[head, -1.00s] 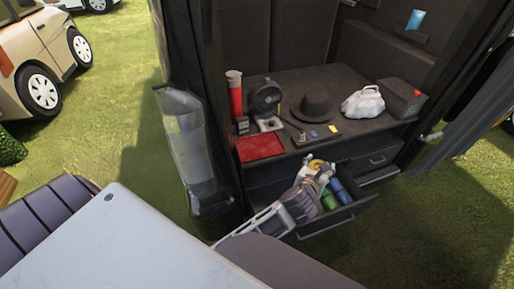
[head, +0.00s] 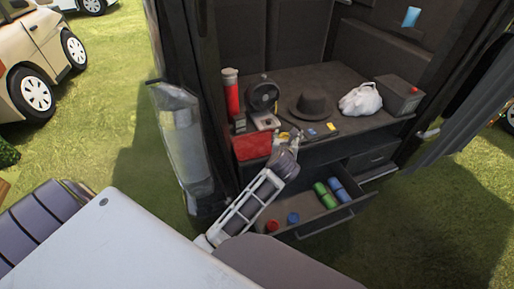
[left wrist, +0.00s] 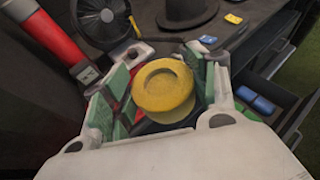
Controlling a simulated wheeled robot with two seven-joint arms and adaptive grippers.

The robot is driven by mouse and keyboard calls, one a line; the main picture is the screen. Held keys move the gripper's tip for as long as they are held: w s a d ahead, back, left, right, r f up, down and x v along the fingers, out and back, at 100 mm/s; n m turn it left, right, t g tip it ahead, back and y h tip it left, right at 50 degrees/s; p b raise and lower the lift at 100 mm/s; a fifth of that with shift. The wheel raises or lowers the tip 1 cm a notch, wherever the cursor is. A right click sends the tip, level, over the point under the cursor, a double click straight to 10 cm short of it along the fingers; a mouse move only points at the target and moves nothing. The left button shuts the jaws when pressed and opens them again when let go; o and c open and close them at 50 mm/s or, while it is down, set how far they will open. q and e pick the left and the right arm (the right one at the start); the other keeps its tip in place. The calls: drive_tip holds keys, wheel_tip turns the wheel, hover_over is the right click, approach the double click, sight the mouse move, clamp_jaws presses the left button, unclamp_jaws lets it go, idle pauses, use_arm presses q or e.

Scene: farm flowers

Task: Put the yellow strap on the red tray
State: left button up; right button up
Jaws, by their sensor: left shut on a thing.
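My left gripper (head: 290,142) is above the front edge of the shelf, just right of the red tray (head: 250,147). In the left wrist view the gripper (left wrist: 168,62) is shut on the yellow strap (left wrist: 163,88), a round coiled roll between the green finger pads. In the head view the strap is mostly hidden by the gripper. A little red shows behind the fingers in the wrist view. My right gripper is not in view.
The open drawer (head: 345,214) below holds green (head: 324,195), blue and red rolls. On the shelf stand a red cylinder (head: 232,95), a fan (head: 263,95), a hat (head: 311,102), a white bag (head: 360,99) and a dark box (head: 399,97). Small items lie near the shelf's front.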

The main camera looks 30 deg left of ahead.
use_arm(q)
drive_tip(key=w+a+f+n+g+y+b, duration=0.1)
drive_tip(key=a+n+y, duration=0.1)
drive_tip(key=a, duration=0.7)
drive_tip(key=w+a+f+n+g+y+b, duration=0.1)
drive_tip(key=w+a+f+n+y, duration=0.1)
drive_tip(key=a, duration=0.6)
drive_tip(key=shift+w+a+n+g+y, duration=0.25)
drive_tip(key=shift+a+n+g+y, duration=0.05)
drive_tip(key=shift+a, duration=0.1)
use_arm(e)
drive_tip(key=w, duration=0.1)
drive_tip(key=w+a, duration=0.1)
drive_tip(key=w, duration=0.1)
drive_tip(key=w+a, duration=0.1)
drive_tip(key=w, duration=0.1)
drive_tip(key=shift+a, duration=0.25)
use_arm(q)
drive_tip(key=shift+f, duration=0.2)
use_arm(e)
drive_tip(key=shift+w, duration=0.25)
